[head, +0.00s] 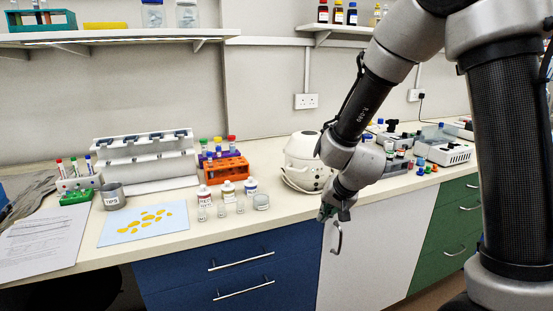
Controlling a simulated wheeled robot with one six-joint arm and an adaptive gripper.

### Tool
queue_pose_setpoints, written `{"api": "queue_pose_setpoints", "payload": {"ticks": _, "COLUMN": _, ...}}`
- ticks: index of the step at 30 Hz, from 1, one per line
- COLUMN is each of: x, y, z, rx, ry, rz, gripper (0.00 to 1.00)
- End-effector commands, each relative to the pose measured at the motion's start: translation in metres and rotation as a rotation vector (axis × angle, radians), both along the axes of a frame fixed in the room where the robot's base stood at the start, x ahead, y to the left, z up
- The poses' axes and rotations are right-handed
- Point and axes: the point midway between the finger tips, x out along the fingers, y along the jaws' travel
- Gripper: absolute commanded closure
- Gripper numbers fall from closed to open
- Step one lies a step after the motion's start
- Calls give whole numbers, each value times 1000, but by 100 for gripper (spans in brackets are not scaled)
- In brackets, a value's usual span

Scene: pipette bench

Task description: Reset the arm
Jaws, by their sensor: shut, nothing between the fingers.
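My gripper (334,211) hangs at the end of my arm, over the front edge of the bench near the white cabinet door. It is small in the head view, and its fingers look together with nothing held. It is apart from the objects on the bench. My arm comes in from the upper right and bends down to the gripper, hiding part of the bench behind it.
A round white machine (304,160) stands behind the gripper. Small bottles (228,189), an orange rack (225,170), a white pipette stand (148,160) and a blue mat (115,235) are to the left.

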Motion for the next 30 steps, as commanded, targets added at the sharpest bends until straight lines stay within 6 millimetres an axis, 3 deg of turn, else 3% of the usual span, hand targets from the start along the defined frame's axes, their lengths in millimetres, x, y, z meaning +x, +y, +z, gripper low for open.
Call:
{"api": "queue_pose_setpoints", "payload": {"ticks": 4, "x": -55, "y": -1, "z": 10, "rx": -27, "ry": 161, "rz": 195, "gripper": 100}}
{"api": "queue_pose_setpoints", "payload": {"ticks": 8, "x": -102, "y": -24, "z": 39, "rx": -70, "ry": 257, "rz": 328, "gripper": 100}}
{"api": "queue_pose_setpoints", "payload": {"ticks": 11, "x": -136, "y": -50, "z": 67, "rx": -117, "ry": 303, "rz": 400, "gripper": 100}}
{"api": "queue_pose_setpoints", "payload": {"ticks": 18, "x": -222, "y": -131, "z": 138, "rx": -271, "ry": 321, "rz": 442, "gripper": 100}}
{"api": "queue_pose_setpoints", "payload": {"ticks": 22, "x": -246, "y": -158, "z": 165, "rx": -326, "ry": 235, "rz": 384, "gripper": 100}}
{"api": "queue_pose_setpoints", "payload": {"ticks": 30, "x": -259, "y": -173, "z": 192, "rx": -338, "ry": 107, "rz": 292, "gripper": 100}}
